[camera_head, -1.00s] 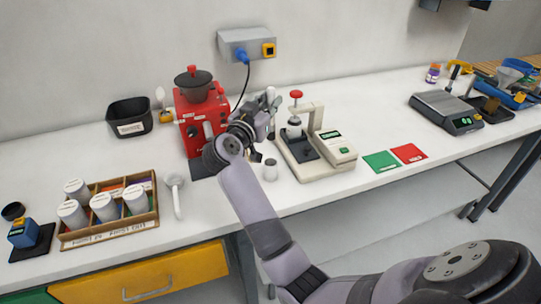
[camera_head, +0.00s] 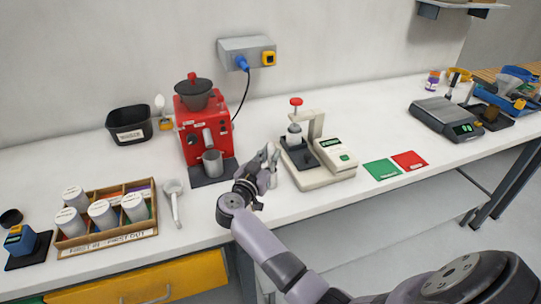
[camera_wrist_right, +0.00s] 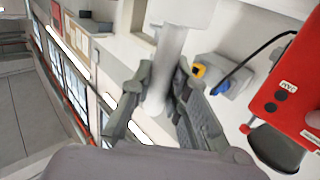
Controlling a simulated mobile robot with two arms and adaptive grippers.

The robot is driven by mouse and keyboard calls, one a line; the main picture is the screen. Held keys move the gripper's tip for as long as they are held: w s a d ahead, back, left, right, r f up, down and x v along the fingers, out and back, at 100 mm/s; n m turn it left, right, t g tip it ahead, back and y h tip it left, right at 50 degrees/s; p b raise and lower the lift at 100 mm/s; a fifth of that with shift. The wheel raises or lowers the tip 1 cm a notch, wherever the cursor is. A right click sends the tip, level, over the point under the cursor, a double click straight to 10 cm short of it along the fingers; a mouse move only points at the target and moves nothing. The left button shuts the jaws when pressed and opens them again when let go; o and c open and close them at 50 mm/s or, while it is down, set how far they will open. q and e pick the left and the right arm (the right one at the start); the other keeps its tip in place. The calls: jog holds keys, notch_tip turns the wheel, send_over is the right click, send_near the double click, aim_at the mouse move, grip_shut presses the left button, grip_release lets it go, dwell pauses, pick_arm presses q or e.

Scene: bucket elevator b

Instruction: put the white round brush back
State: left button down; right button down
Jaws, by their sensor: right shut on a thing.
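My right gripper (camera_head: 268,158) is low over the bench, between the red machine and the white press. In the right wrist view its fingers (camera_wrist_right: 158,100) are shut around a white round shaft, which I take to be the white round brush (camera_wrist_right: 168,65). A wider white part shows at the top edge of that view; I cannot tell whether it is the brush's head or a holder. In the head view the gripper mostly hides the brush, and its contact with the bench cannot be told. My left gripper is not in view.
The red machine (camera_head: 203,125) has a grey cup (camera_head: 212,163) on its tray. The press (camera_head: 322,165) stands close right of the gripper. A wooden rack (camera_head: 108,240) of white jars and a white scoop (camera_head: 173,200) lie left. Green and red cards (camera_head: 382,169) lie right.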

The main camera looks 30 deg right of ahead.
jog(key=shift+f, duration=0.1)
jog(key=c, duration=1.5)
grip_release()
jog(key=shift+c, duration=0.2)
jog(key=shift+a+r, duration=0.1)
jog(key=shift+r, duration=0.1)
jog(key=p+v, duration=0.6)
jog(key=v, duration=0.6)
jog(key=shift+p, duration=0.3)
